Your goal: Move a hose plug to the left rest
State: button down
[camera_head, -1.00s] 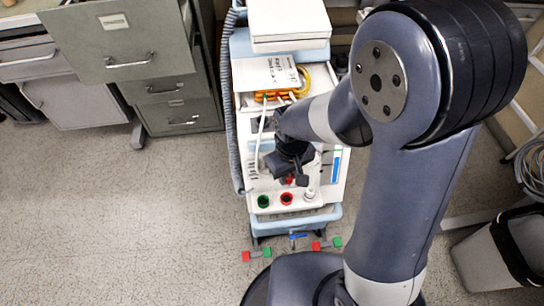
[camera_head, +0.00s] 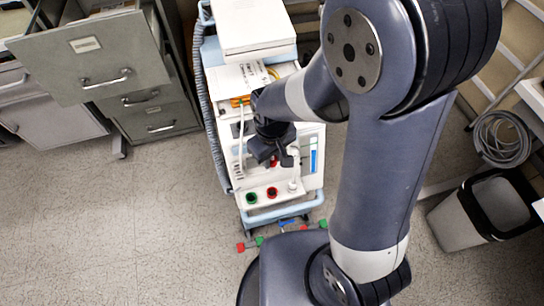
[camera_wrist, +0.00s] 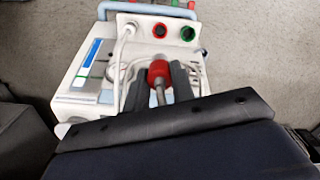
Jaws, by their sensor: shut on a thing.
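My gripper (camera_wrist: 158,88) is shut on a red hose plug (camera_wrist: 159,70) with a metal shaft, held between the two dark fingers. The plug also shows as a small red spot (camera_head: 274,161) below my gripper (camera_head: 273,156) in the head view. On the white shelf at the cart's front are a green-ringed rest (camera_head: 251,197) at left and a red-ringed rest (camera_head: 272,192) in the middle, both looking empty. A white plug (camera_head: 293,185) stands at right. The wrist view shows them reversed: white plug (camera_wrist: 127,28), red ring (camera_wrist: 160,30), green ring (camera_wrist: 188,34).
The pump cart (camera_head: 312,190) has a blue front rail and a grey corrugated hose (camera_head: 213,130) along its left side. An open cabinet drawer (camera_head: 95,60) juts out at left. A bin (camera_head: 480,210) stands at right. The floor at left is clear.

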notch_tip(320, 180, up, 10)
jog(key=p, duration=0.7)
jog(key=shift+f, duration=0.25)
jog(key=w+a+p, duration=0.2)
jog(key=w+a, duration=0.7)
jog(key=w, duration=0.4)
jog(key=shift+d+f+b, duration=0.2)
jog(key=shift+f+b, duration=1.85)
jog(key=shift+f, duration=0.8)
jog(key=shift+f+b, duration=1.15)
jog(key=shift+f, duration=0.45)
jog(key=c, duration=1.1)
grip_release()
jog(key=shift+r, duration=0.15)
notch_tip(320, 180, up, 11)
jog(key=shift+f, duration=0.2)
